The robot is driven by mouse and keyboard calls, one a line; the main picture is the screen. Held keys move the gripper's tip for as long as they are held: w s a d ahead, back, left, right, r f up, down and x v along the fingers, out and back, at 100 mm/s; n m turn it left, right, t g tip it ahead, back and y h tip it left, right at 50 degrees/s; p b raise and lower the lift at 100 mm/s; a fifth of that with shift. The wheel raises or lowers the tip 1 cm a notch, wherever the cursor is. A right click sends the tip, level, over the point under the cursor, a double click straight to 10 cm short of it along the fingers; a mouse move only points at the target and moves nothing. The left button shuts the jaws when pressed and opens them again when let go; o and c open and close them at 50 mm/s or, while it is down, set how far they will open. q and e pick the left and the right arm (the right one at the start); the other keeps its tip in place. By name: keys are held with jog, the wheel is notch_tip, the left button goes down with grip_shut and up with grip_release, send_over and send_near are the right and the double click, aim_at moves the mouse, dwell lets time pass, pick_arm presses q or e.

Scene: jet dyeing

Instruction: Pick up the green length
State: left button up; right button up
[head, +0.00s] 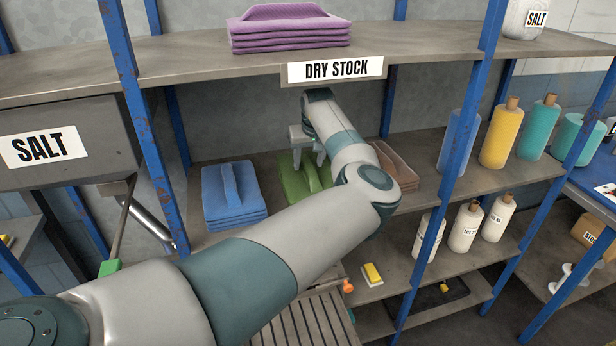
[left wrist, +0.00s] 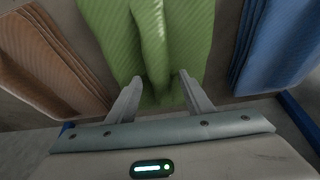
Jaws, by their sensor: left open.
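The green length (head: 292,186) is a folded cloth with a raised ridge along its top. It lies on the middle shelf under the DRY STOCK sign, partly hidden by my left arm. My left gripper (head: 308,150) is over it, pointing down. In the left wrist view the green length (left wrist: 160,50) fills the upper middle. There the open fingers of my left gripper (left wrist: 158,90) stand one on each side of the ridge's near end. I cannot tell whether they touch the cloth. My right gripper is not in view.
A blue folded stack (head: 233,196) lies left of the green length and a brown stack (head: 396,166) lies right. Purple cloth (head: 290,30) sits on the shelf above, behind the DRY STOCK sign (head: 335,69). Blue posts (head: 150,130) and several bottles (head: 501,132) flank the bay.

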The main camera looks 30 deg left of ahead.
pick_arm(q)
jog(key=shift+c, duration=0.4)
grip_shut()
jog(key=shift+r, duration=0.15)
